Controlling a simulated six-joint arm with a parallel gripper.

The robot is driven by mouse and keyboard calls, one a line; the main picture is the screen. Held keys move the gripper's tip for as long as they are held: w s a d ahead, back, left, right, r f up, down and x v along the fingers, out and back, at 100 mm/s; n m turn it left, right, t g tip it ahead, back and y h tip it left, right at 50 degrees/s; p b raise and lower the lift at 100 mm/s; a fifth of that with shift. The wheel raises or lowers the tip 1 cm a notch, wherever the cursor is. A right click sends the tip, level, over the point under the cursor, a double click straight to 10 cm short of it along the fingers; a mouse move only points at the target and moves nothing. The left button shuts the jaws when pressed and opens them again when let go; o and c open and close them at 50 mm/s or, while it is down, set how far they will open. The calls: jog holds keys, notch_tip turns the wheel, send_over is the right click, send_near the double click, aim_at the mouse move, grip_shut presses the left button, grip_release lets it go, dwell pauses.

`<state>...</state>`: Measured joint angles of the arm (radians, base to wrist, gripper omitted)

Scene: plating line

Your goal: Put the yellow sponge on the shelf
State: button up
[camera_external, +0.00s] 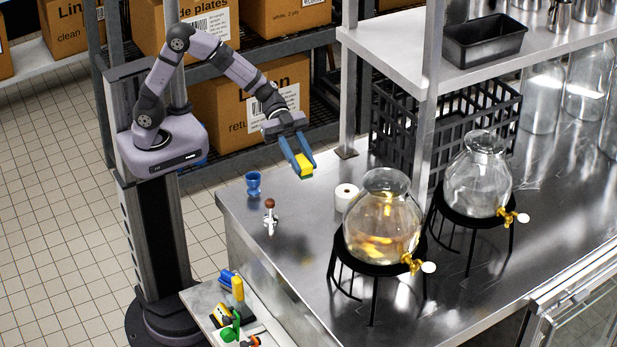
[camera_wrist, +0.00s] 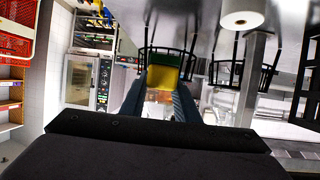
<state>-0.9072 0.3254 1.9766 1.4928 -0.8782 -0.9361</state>
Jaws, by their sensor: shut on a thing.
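The yellow sponge (camera_external: 305,164) has a green face on its lower side. My gripper (camera_external: 303,165) is shut on it, with the blue fingers on either side, and holds it in the air above the steel counter near its far left part. In the wrist view the sponge (camera_wrist: 161,79) shows between the two fingertips (camera_wrist: 162,84), green at the top and yellow below. A steel shelf (camera_external: 405,68) stands above the counter, to the right of my gripper and higher in the picture. A black tray (camera_external: 484,57) stands on this shelf.
A metal post (camera_external: 349,75) stands between my gripper and the shelf. Cardboard boxes fill racks behind.

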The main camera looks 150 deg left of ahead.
aim_at(310, 210)
jog(key=shift+n+y, duration=0.4)
jog(key=shift+y, duration=0.1)
jog(key=shift+w+a+f, duration=0.1)
jog(key=shift+a+f, duration=0.3)
jog(key=shift+f, duration=2)
jog(key=shift+s+a+f, duration=0.1)
jog(key=shift+a+f, duration=0.35)
jog(key=shift+f, duration=1.95)
jog(key=shift+w+a+f, duration=0.1)
jog(key=shift+a+f, duration=0.3)
jog(key=shift+f, duration=2)
jog(key=shift+f, duration=0.2)
jog(key=o, duration=1)
jog(key=shift+r, duration=0.1)
